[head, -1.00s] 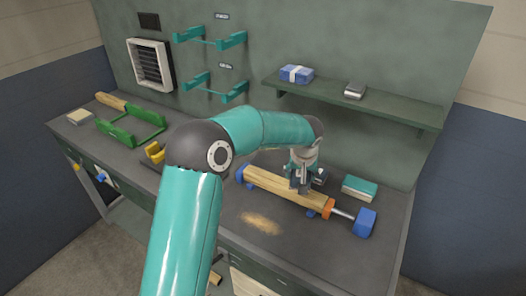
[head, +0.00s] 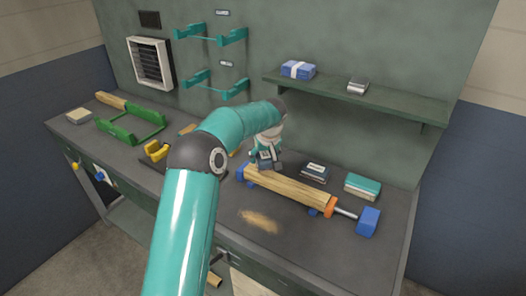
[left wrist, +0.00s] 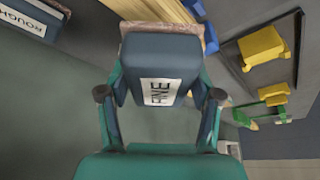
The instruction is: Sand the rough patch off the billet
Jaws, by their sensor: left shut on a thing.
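The wooden billet (head: 290,187) lies lengthwise in a holder with blue supports and an orange collar at its right end. My left gripper (head: 266,160) is shut on a dark sanding block, above or beside the billet's left end. In the left wrist view the block (left wrist: 150,75) reads "FINE" and sits between both fingers, with a brownish abrasive face (left wrist: 160,32) at its far side. The billet's edge (left wrist: 208,28) shows just beyond it. I cannot tell whether the block touches the wood. No rough patch can be made out. My right gripper is out of view.
A second dark block (head: 315,172), labelled "ROUGH" in the left wrist view (left wrist: 35,18), lies behind the billet. A teal-topped block (head: 362,186) lies to its right. Tan dust (head: 260,220) lies in front. A yellow piece (head: 157,151) and green rack (head: 130,128) stand left.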

